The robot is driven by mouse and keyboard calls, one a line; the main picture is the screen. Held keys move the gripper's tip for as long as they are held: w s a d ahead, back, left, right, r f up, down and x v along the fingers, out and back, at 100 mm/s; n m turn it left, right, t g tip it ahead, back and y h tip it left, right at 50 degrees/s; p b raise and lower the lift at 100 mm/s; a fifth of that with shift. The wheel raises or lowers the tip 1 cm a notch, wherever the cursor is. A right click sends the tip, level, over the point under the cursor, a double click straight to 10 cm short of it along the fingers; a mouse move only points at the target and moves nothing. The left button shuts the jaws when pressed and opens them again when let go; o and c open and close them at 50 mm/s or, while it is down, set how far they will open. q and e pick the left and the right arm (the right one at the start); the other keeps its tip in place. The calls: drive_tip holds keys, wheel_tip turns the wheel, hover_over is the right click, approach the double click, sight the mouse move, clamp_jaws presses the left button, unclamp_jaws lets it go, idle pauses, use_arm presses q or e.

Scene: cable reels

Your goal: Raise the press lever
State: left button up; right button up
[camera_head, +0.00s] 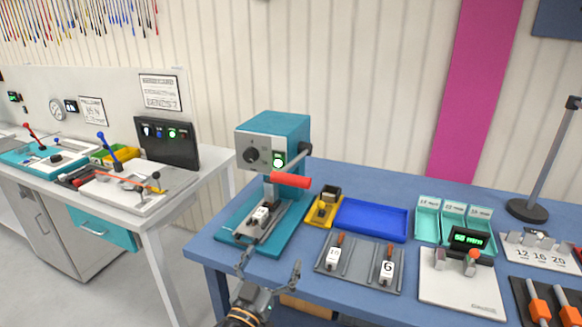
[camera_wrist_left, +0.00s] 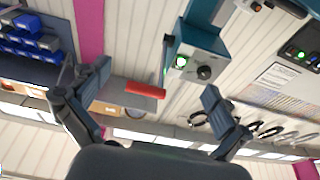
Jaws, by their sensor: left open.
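The teal press (camera_head: 272,140) stands at the left part of the blue table, with a grey front plate, a black knob and a small green light. Its lever has a red handle (camera_head: 290,180), which sits below the dark pivot at the press head's right side. In the left wrist view the red handle (camera_wrist_left: 145,88) shows between the finger directions, beside the press head (camera_wrist_left: 203,55). My left gripper (camera_head: 270,263) is open and empty, in front of and below the handle, apart from it. My right gripper is not in view.
On the blue table (camera_head: 350,178) are a blue tray (camera_head: 370,219), a yellow holder (camera_head: 323,208), a grey tray (camera_head: 360,270) with numbered tools, and teal bins (camera_head: 453,218). A black-based post (camera_head: 527,209) stands far right. A white bench (camera_head: 185,195) stands left across a floor gap.

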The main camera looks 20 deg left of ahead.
use_arm(q)
drive_tip(key=t, duration=0.2)
approach(288, 184)
drive_tip(key=s, duration=0.2)
drive_tip(key=p+x, duration=0.1)
drive_tip(key=x, duration=0.3)
drive_tip(key=p+x, duration=0.1)
drive_tip(key=x, duration=0.4)
drive_tip(key=p+x, duration=0.2)
drive_tip(key=x, duration=0.2)
drive_tip(key=shift+w+d+f, duration=0.15)
drive_tip(key=shift+w+f, duration=0.15)
